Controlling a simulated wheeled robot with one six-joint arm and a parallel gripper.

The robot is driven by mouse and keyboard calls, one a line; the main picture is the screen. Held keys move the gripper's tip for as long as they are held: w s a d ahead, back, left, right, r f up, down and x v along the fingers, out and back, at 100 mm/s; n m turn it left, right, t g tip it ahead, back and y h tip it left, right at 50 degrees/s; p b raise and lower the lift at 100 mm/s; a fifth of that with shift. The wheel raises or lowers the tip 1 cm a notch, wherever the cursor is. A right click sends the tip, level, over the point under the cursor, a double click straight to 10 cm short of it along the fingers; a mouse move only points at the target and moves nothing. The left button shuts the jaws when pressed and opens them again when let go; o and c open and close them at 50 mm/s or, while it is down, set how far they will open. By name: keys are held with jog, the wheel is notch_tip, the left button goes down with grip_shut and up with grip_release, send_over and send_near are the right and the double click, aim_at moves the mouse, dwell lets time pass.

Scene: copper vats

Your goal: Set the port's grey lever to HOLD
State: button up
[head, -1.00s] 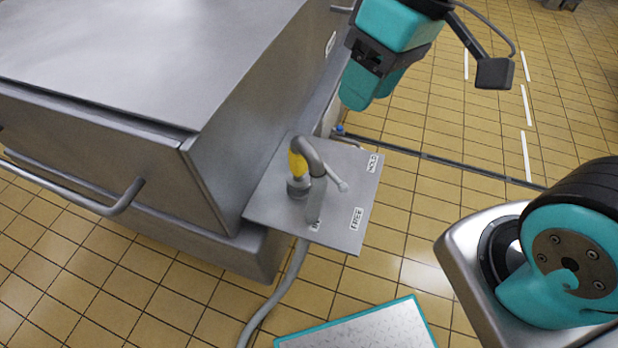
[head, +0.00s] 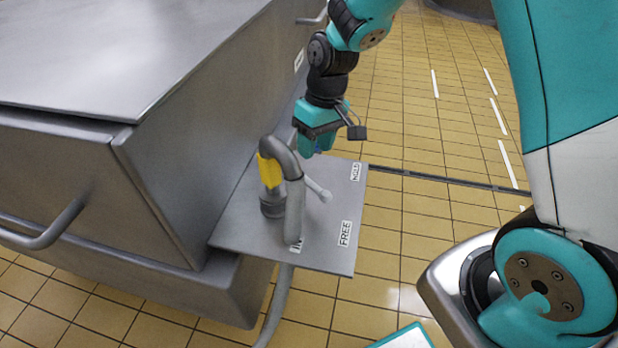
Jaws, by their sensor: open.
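The port is a grey plate (head: 240,217) on the side of a steel vat, with a hooked grey pipe (head: 295,205) bearing a yellow band (head: 270,170). The light grey lever (head: 318,190) sticks out to the right from behind the pipe and ends in a small round knob. Its pivot is hidden. The HOLD label (head: 355,171) is at the plate's far right corner, the FREE label (head: 345,233) at the right edge, and an IN label (head: 296,246) shows partly behind the pipe's end. My gripper (head: 314,148) is open and empty, pointing down beyond the lever, apart from it.
The steel vat (head: 130,60) with a side handle (head: 50,230) fills the left. A hose (head: 275,310) hangs below the plate. A teal-edged panel (head: 405,338) lies at the bottom. Tiled floor (head: 420,230) is clear to the right.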

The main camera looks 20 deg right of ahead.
aim_at(309, 179)
jog(key=f, duration=0.2)
jog(key=a+f, duration=0.1)
jog(key=f, duration=0.2)
jog(key=f+b, duration=0.1)
jog(key=f, duration=0.2)
jog(key=shift+s+a+f, duration=0.1)
jog(key=shift+s+a, duration=0.2)
grip_shut()
